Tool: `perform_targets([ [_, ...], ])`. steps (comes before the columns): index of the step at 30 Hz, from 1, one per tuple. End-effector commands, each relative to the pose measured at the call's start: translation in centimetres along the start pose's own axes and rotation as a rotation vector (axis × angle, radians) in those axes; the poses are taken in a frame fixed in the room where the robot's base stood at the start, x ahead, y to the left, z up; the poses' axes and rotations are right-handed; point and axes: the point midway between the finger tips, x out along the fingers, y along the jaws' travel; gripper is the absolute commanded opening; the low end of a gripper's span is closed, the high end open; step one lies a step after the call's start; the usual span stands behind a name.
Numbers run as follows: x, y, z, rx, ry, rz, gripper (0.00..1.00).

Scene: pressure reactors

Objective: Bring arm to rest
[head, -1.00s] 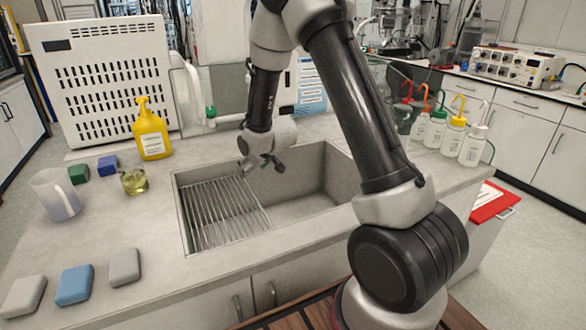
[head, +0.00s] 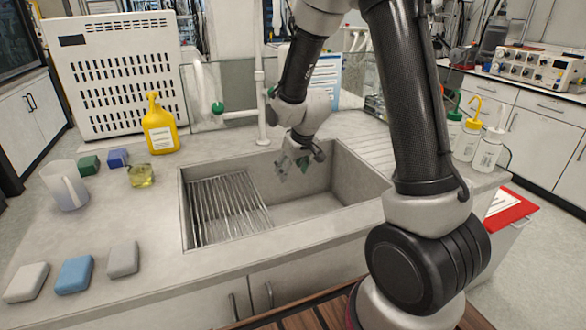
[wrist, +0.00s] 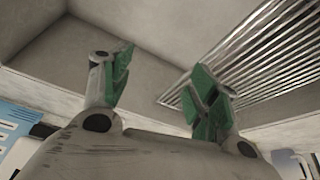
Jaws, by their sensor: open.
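My gripper (head: 292,164) hangs from my arm over the sink (head: 335,190) in the head view. Its two green-padded fingers are apart, with nothing between them. In the wrist view my gripper (wrist: 160,90) also shows open and empty, with the sink's grey walls and floor beyond it. The metal drying rack (head: 228,208) lies in the left part of the sink, and its bars (wrist: 250,65) show at the right in the wrist view. My arm is bent and reaches from the right side of the picture.
A tap (head: 261,105) rises behind the sink. Wash bottles (head: 488,150) stand at right.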

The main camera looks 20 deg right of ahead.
Motion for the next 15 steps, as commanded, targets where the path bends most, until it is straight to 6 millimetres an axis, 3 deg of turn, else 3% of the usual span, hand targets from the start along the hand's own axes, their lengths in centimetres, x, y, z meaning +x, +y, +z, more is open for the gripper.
perform_targets([
  [11,0.0,0.0,0.3,0.003,-0.015,-0.001,0.60],
  [15,-0.1,-0.2,3.6,0.014,-0.138,-0.006,0.60],
])
